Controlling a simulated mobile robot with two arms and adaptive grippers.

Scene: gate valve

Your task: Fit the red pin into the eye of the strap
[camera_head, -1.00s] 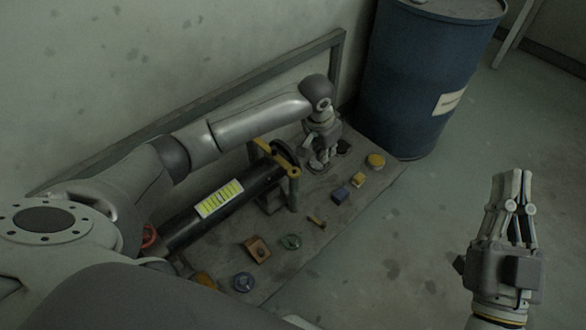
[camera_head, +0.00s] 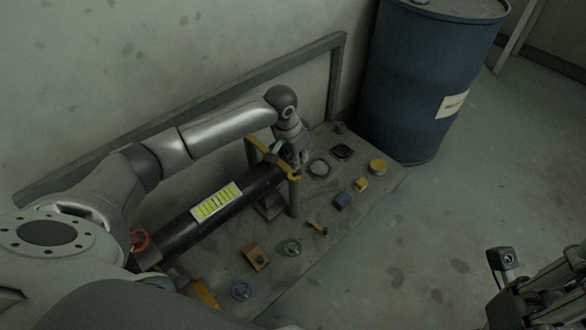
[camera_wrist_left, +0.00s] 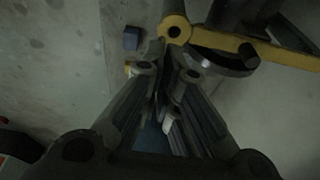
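A yellow strap (camera_head: 270,153) crosses over the black pipe (camera_head: 182,233) at its far end. Its round eye (camera_head: 294,177) shows at the strap's near end. In the left wrist view the eye (camera_wrist_left: 175,29) is a yellow ring with a dark hole, just beyond my fingers. My left gripper (camera_head: 303,157) is beside the strap, close to the eye. In the left wrist view its fingers (camera_wrist_left: 166,66) lie close together. I cannot tell whether they grip anything. I cannot make out the red pin. My right gripper (camera_head: 550,290) is partly cut off at the lower right corner.
A red ring (camera_head: 139,240) is at the pipe's near end. A blue drum (camera_head: 425,85) stands behind. The floor at right is clear.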

